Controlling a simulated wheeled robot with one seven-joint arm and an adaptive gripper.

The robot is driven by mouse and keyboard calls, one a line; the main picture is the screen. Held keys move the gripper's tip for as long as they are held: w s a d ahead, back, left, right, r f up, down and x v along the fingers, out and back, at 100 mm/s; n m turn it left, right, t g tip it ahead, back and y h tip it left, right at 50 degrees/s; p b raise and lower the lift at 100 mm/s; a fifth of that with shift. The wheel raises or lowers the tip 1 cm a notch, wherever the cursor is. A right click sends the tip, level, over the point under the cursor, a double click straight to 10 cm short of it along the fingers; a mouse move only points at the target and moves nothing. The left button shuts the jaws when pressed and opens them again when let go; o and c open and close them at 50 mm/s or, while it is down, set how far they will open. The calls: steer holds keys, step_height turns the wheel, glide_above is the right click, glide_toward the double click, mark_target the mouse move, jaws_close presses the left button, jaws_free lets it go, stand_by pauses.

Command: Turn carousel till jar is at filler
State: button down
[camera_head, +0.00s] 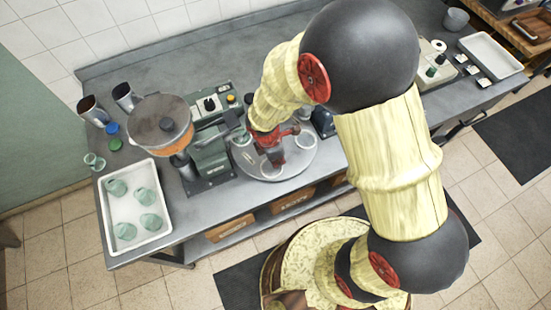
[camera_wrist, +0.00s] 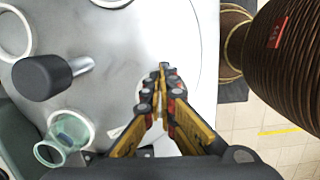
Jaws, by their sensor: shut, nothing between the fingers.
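The carousel, a round grey disc with white ring seats, stands on the bench in the head view (camera_head: 283,172) and fills much of the wrist view (camera_wrist: 130,60). A pale green glass jar (camera_wrist: 62,146) is at a white ring beside the dark green filler body; the filler (camera_head: 210,155) stands left of the carousel. A black knob on a metal post (camera_wrist: 48,77) rises from the disc. My gripper (camera_wrist: 165,70) is shut and empty over the disc near its edge, apart from knob and jar. In the head view my gripper (camera_head: 272,150) hides part of the disc.
An orange hopper bowl with a grey lid (camera_head: 160,122) sits by the filler. A white tray (camera_head: 110,225) holds several green jars at the bench's left end. Metal cups (camera_head: 92,108) stand behind. A control box (camera_head: 437,70) and white tray (camera_head: 490,53) are at right.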

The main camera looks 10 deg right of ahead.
mark_target(288, 161)
steer(key=shift+d+n+p, duration=1.05)
steer(key=shift+n+p, duration=0.05)
steer(key=shift+n, duration=0.1)
steer(key=shift+w+d+n+t+p, duration=0.25)
steer(key=shift+d+n+t+p, duration=0.05)
steer(key=shift+d+n+p, duration=0.3)
steer(key=shift+r, duration=0.1)
step_height(288, 161, up, 10)
steer(key=a+p, duration=0.1)
steer(key=p, duration=0.8)
steer(key=shift+s+a+f+p, duration=0.2)
steer(key=shift+s+a+p, duration=0.1)
steer(key=shift+s+p, duration=0.1)
